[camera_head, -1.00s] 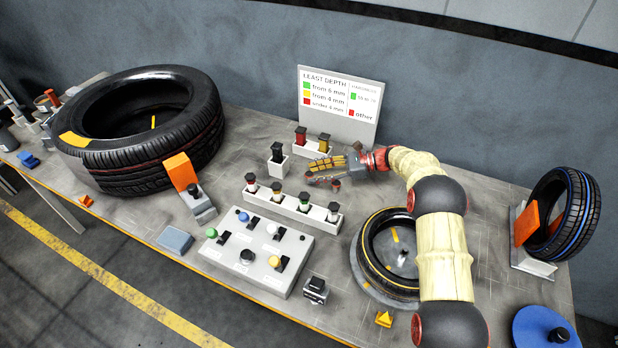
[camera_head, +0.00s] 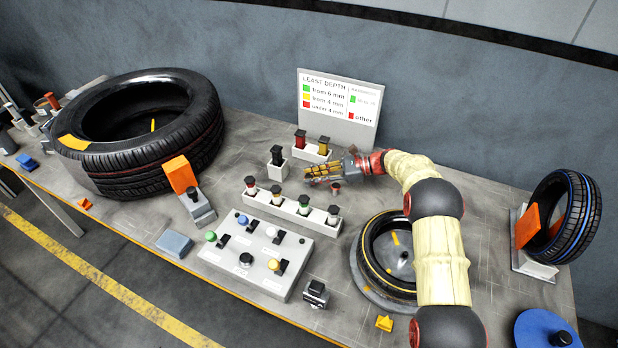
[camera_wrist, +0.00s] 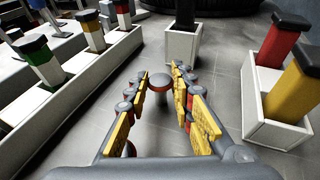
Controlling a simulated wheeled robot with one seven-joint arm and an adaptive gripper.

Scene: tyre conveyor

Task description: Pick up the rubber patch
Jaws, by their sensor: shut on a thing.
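In the head view my gripper (camera_head: 322,174) is low over the table, behind the four-slot white rack and in front of the sign.
A black block in a white holder (camera_head: 277,156) and a red-and-yellow block holder (camera_wrist: 278,130) stand close by. A button panel (camera_head: 258,255), tyre (camera_head: 380,225) and large tyre (camera_head: 150,165) occupy the table.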

